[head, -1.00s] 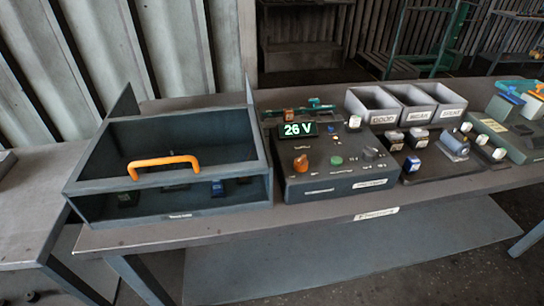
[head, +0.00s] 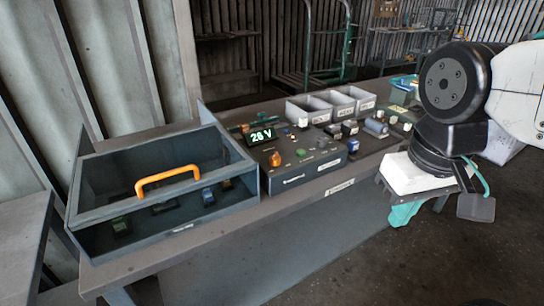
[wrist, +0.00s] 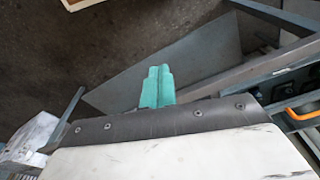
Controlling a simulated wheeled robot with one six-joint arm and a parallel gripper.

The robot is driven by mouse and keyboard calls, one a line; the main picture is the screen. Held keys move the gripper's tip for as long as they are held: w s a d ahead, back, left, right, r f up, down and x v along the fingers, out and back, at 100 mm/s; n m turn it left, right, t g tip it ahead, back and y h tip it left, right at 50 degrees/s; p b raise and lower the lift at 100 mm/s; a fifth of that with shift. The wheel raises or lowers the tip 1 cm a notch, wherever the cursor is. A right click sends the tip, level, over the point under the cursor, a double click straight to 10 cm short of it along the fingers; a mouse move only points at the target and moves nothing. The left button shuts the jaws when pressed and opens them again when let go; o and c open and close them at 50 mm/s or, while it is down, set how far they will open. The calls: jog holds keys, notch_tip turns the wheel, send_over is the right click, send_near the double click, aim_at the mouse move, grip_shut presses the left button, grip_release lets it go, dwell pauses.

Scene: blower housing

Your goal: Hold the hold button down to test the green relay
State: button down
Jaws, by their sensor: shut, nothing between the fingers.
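I cannot tell which control is the hold button. A dark green block (head: 121,226), possibly the green relay, sits inside the grey box at the left. My gripper (head: 405,213) is off the bench's front right side, well apart from the panel. Its teal fingers lie together and empty in the wrist view (wrist: 157,86).
The grey box (head: 178,224) has an orange handle (head: 167,179) and holds several small blocks. Labelled grey bins (head: 307,108) stand behind the panel. Small parts lie right of it. The floor in front of the bench is clear.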

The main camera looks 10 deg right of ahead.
jog(key=m+t+y, duration=0.4)
jog(key=m+t, duration=0.3)
jog(key=m, duration=1.4)
send_over(304, 153)
jog(key=shift+w+d+f, duration=0.1)
jog(key=shift+f+y, duration=0.1)
jog(key=shift+y, duration=0.2)
jog(key=shift+f, duration=4.3)
jog(key=shift+f, duration=0.1)
jog(key=shift+f, duration=0.3)
